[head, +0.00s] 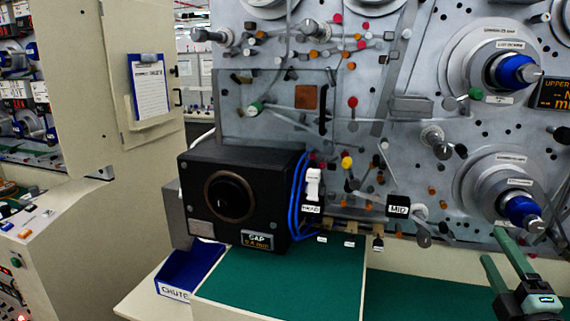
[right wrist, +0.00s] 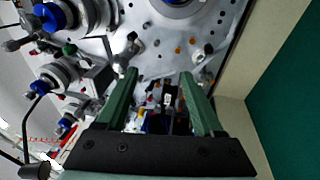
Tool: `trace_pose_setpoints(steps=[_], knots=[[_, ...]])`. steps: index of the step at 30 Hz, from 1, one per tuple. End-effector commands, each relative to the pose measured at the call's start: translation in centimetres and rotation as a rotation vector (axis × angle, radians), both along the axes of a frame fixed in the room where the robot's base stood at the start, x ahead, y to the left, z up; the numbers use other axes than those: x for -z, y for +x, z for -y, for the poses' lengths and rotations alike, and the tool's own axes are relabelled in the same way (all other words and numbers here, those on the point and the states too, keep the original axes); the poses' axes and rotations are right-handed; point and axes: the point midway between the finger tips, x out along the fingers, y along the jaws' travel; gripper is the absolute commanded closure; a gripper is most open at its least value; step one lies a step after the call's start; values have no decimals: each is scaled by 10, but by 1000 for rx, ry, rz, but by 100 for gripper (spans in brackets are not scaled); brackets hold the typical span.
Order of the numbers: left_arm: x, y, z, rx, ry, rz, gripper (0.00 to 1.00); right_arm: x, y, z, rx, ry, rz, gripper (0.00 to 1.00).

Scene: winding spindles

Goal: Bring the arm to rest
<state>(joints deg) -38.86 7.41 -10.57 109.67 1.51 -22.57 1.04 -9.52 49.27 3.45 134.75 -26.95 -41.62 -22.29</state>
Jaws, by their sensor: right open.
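My right gripper (head: 492,246) is at the lower right of the head view, in front of the machine panel and above the green mat. Its two green fingers are spread apart. In the right wrist view the fingers (right wrist: 158,73) are also apart, with nothing held between them; the panel and a dark box show beyond. My left gripper is not in view.
The grey machine panel (head: 390,130) carries several knobs and spindles; a blue-tipped spindle (head: 522,210) is just above my right gripper. A black gap box (head: 240,195) stands beside a blue chute bin (head: 190,268). The green mat (head: 300,290) is clear.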

Motion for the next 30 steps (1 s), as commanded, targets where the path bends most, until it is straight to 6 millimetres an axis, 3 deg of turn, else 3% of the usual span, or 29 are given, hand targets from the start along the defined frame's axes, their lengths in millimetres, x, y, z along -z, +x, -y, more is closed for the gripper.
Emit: trace_pose_setpoints(steps=[1,6,9,12,18,24,30], knots=[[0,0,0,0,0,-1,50,42,-8,3,42,160,-90,31],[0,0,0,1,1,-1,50,162,-52,-8,205,612,-377,31],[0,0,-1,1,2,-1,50,218,-87,-29,304,829,-535,31],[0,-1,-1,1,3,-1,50,258,-122,-52,392,995,-668,31],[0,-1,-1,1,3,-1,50,303,-181,-98,535,1228,-879,31],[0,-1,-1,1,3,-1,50,325,-235,-145,664,1413,-1071,31],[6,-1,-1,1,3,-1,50,357,-217,-152,582,1442,-1026,31]])
